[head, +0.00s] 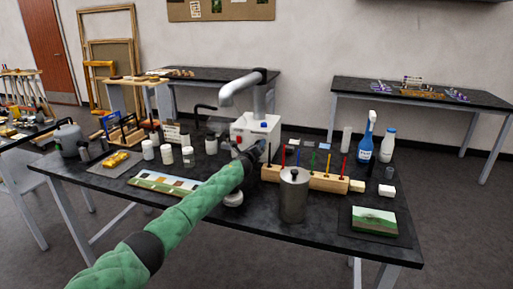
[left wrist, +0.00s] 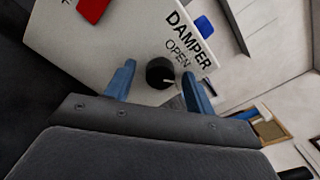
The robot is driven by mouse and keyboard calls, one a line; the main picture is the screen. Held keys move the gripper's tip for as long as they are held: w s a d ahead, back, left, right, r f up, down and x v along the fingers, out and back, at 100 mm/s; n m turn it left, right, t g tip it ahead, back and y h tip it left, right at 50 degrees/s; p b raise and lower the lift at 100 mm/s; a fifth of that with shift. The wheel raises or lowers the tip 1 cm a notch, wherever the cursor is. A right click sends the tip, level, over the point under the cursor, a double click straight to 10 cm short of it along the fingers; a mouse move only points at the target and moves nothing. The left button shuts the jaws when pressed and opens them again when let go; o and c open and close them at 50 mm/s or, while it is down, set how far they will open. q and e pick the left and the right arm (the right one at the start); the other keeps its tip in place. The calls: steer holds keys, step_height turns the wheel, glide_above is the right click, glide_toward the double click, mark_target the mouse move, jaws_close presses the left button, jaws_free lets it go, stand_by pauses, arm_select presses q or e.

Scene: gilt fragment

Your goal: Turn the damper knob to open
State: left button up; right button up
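The damper knob (left wrist: 160,73) is a round black knob with a pale mark on it, set on a white panel beside the printed words DAMPER and OPEN. My left gripper (left wrist: 158,82) is open, with one blue finger on each side of the knob; I cannot tell whether either finger touches it. In the head view the white extractor box (head: 256,134) carries a grey duct arm, and my left gripper (head: 254,151) is at its front, hiding the knob. A red part (left wrist: 93,10) and a blue part (left wrist: 204,25) also show on the box. My right gripper is not in view.
The black worktable (head: 330,228) is crowded. A lidded metal can (head: 293,195) and a wooden rack (head: 328,183) of coloured tools stand right of my left arm. White jars (head: 167,154) stand left. A blue spray bottle (head: 367,140) is at the right.

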arm_select(q)
steer(key=shift+s, duration=0.1)
steer(key=v, duration=0.7)
steer(key=shift+s, duration=0.25)
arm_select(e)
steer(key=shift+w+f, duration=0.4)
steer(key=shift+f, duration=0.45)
arm_select(q)
steer(key=shift+a, duration=0.1)
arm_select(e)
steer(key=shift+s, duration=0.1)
